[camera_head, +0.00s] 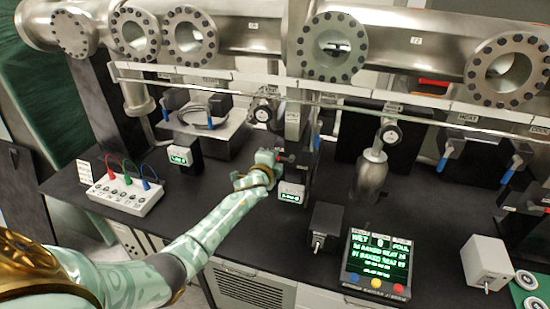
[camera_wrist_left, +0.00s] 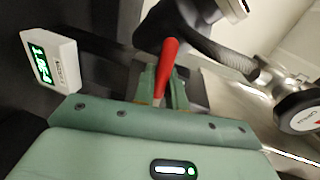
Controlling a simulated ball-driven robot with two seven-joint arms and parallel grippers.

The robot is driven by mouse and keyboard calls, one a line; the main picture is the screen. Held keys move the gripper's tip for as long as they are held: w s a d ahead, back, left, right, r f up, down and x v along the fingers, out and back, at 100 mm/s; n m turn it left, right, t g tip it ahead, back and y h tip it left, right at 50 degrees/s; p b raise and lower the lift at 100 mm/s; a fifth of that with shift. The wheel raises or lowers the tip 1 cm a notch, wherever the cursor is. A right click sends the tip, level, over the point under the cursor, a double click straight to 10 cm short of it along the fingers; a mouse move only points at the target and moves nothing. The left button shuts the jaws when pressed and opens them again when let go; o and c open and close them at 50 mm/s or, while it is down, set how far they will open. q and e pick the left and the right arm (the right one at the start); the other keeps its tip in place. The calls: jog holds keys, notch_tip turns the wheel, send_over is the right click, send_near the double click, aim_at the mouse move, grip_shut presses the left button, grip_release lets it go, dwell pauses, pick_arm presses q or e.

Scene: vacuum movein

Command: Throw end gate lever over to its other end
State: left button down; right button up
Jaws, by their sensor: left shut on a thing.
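My left arm reaches in from the lower left of the head view. Its gripper (camera_head: 270,158) is at the middle of the bench, just above a small box with a green display (camera_head: 291,193). In the left wrist view the two green fingers (camera_wrist_left: 164,88) are shut on a red lever (camera_wrist_left: 168,55). In the head view the lever is mostly hidden by the gripper. My right gripper is not in view.
Flanged steel pipes (camera_head: 245,36) and a rail (camera_head: 330,98) run behind the gripper. A black box (camera_head: 327,226) and a display console (camera_head: 379,262) stand to the right. A white box with coloured cables (camera_head: 125,195) stands left. Bare black bench lies left of my forearm.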

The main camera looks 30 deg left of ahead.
pick_arm(q)
jog(key=shift+r+m, duration=0.45)
jog(key=shift+m, duration=0.15)
jog(key=shift+w, duration=0.1)
jog(key=shift+r+p, duration=0.25)
jog(key=shift+p, duration=0.05)
jog(key=c, duration=1.5)
grip_release()
jog(key=shift+f, duration=0.15)
jog(key=p+v, duration=0.3)
jog(key=v, duration=1.3)
jog(key=shift+s+d, duration=0.2)
